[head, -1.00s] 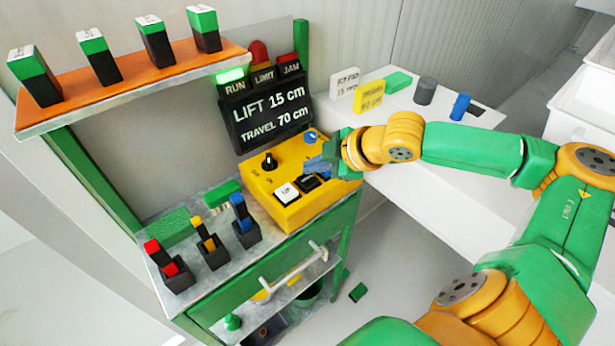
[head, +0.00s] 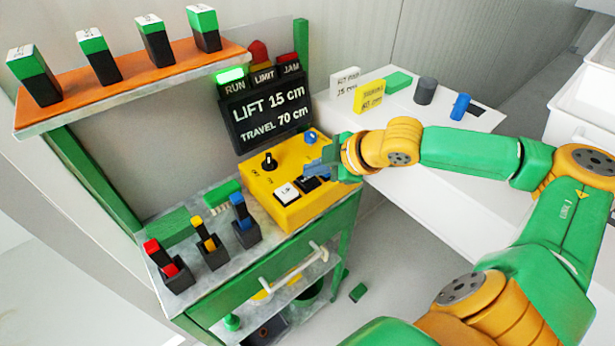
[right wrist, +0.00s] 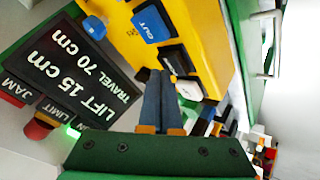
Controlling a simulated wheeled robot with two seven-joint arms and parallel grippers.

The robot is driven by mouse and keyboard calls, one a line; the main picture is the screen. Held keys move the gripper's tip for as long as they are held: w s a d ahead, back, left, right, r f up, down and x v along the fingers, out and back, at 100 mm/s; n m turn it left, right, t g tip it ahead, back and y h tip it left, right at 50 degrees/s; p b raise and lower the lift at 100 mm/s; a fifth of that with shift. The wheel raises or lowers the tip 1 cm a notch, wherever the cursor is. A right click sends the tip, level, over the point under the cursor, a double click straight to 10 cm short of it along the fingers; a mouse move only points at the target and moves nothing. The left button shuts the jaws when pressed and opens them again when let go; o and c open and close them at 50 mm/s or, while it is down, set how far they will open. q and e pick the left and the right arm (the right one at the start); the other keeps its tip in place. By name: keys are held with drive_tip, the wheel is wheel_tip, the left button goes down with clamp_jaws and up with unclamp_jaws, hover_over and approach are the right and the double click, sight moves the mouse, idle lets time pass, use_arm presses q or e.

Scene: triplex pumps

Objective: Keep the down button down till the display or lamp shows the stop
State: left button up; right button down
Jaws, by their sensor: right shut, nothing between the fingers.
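The yellow control box (head: 262,185) stands on the bench. It carries a white up button (head: 287,193) and a black button (head: 310,184), which I take to be the down button. The black button also shows in the right wrist view (right wrist: 172,58), between the white button and a blue one. My right gripper (head: 310,171) is shut and empty, its blue fingertips at the black button. I cannot tell whether they touch or press it. The display (head: 268,118) reads LIFT 15 cm, TRAVEL 70 cm. The RUN lamp (head: 230,75) glows green; the LIMIT lamp (head: 263,76) looks unlit. My left gripper is out of view.
A blue knob (head: 311,137) and a black selector (head: 269,161) rise from the box. Holders with red, yellow and blue handled pieces (head: 210,243) stand left of it. An orange shelf (head: 130,85) hangs above. A white table (head: 400,150) lies behind my right arm.

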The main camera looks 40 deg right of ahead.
sight(313, 180)
drive_tip(key=shift+f, duration=0.55)
idle(1.4)
idle(1.8)
drive_tip(key=shift+r+p, duration=0.95)
drive_tip(key=shift+p, duration=0.1)
wheel_tip(313, 180, up, 5)
drive_tip(key=p, duration=0.6)
drive_tip(key=shift+r, duration=0.1)
